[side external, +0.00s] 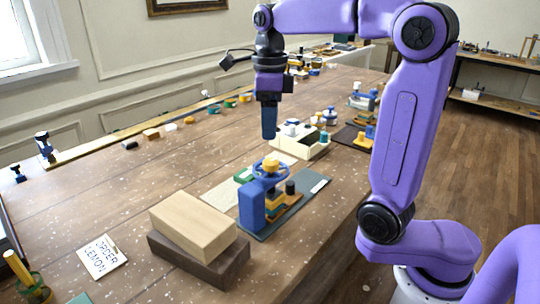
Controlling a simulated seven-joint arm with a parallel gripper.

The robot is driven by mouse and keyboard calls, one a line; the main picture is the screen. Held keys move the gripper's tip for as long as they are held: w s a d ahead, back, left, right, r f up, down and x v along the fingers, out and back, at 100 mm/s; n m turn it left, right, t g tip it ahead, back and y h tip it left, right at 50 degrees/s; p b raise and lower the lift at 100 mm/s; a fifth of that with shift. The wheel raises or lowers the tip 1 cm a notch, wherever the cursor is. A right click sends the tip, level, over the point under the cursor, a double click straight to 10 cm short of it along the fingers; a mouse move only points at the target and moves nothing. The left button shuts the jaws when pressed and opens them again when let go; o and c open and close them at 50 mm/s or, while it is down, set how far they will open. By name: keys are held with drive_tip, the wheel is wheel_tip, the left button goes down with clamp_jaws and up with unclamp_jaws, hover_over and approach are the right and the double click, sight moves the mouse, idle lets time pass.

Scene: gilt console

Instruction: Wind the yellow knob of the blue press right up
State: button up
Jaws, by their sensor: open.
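The blue press (252,206) stands on a dark mat near the middle of the table. Its yellow knob (271,165) sits at the top, with a blue wheel-like part around or just below it. Yellow parts and a dark cylinder show at the press's right side. My gripper (269,136) points down above the knob, apart from it, with a clear gap between. It is open and appears empty; its fingers overlap in this view, so the space between them is hidden.
Stacked wooden blocks (194,224) lie front-left of the press. A cream tray (303,148) with small items stands behind it. The table's left middle is mostly clear.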

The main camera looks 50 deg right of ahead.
sight(270, 161)
wheel_tip(270, 161, down, 9)
drive_tip(key=shift+r, duration=0.1)
idle(0.3)
drive_tip(key=c, duration=1)
